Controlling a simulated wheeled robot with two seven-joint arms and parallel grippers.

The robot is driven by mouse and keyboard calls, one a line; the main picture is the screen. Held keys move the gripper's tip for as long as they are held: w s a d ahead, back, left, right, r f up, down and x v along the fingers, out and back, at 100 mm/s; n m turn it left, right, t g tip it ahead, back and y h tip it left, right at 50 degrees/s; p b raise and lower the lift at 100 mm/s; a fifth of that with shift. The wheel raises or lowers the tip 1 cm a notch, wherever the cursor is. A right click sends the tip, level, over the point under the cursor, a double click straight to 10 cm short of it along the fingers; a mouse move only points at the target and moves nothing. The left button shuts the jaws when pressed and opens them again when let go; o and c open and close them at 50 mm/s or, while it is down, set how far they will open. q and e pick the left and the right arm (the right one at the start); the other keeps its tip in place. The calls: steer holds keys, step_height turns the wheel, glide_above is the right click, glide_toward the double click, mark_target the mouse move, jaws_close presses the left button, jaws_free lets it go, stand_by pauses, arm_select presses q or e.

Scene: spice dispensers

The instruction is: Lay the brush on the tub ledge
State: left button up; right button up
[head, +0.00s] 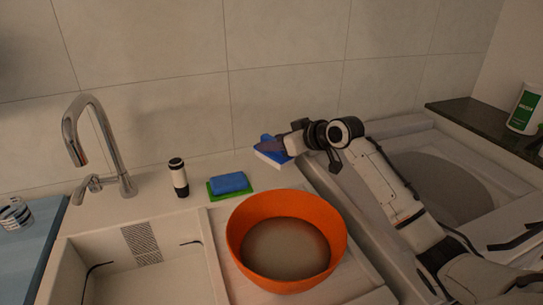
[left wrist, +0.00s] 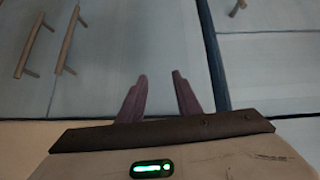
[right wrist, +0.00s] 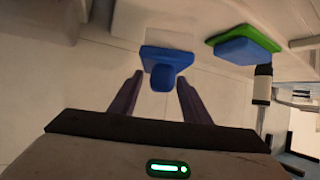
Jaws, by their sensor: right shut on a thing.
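The brush is blue with a white underside (head: 270,155), at the back of the counter near the tiled wall. In the right wrist view its blue handle (right wrist: 163,78) lies between the fingertips. My right gripper (head: 286,143) is shut on it. The tub (head: 440,185) is the grey basin at the right, partly covered by my right arm. Its pale rim (head: 390,138) runs along the wall side. My left gripper (left wrist: 160,76) is open and empty, facing pale blue cabinet fronts; it is outside the head view.
An orange bowl (head: 255,265) stands in front. A blue sponge on a green pad (head: 230,183) and a black-and-white dispenser (head: 179,178) stand behind it. The sink (head: 180,270) and tap (head: 100,140) are at left. A dark shelf (head: 470,115) holds a green-labelled bottle (head: 525,108).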

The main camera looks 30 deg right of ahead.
mark_target(274, 154)
steer(key=shift+f, duration=1.9)
steer(key=shift+f, duration=0.15)
steer(key=o, duration=1.1)
steer(key=shift+r, duration=0.2)
steer(key=v, duration=1.2)
steer(key=shift+f, duration=0.1)
